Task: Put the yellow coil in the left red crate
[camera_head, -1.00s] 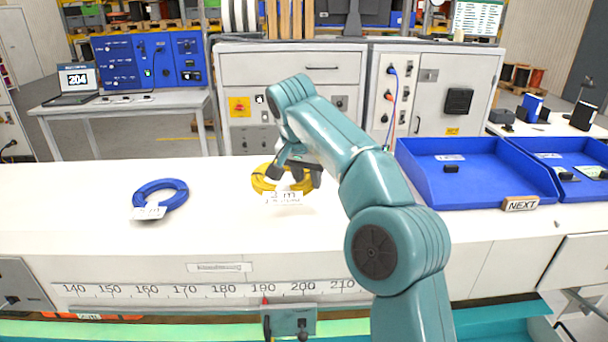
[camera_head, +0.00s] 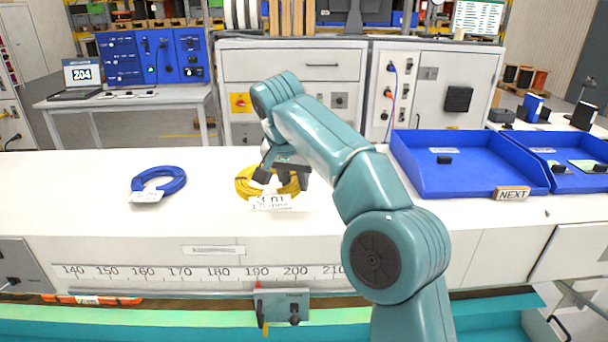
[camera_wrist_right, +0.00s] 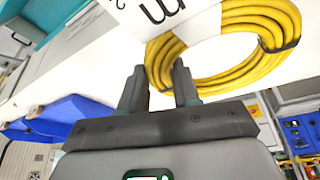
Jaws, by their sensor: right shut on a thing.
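The yellow coil (camera_head: 244,184) is at the middle of the white bench top, with a white length tag (camera_head: 270,202) at its front. My right gripper (camera_head: 276,178) is at the coil and shut on it. In the right wrist view the two fingertips (camera_wrist_right: 158,74) are at the coil's ring (camera_wrist_right: 235,80), beside the tag. I cannot tell whether the coil touches the bench. A narrow orange-red edge (camera_head: 115,300) with a white label shows low at the left, below the bench front. I cannot tell whether it belongs to the left red crate. My left gripper is out of view.
A blue coil (camera_head: 172,181) with a tag lies to the left on the bench. Blue trays (camera_head: 470,185) stand at the right, one with a NEXT sign (camera_head: 512,193). A ruler (camera_head: 180,272) with a sliding stop (camera_head: 281,307) runs along the front. The bench between the coils is clear.

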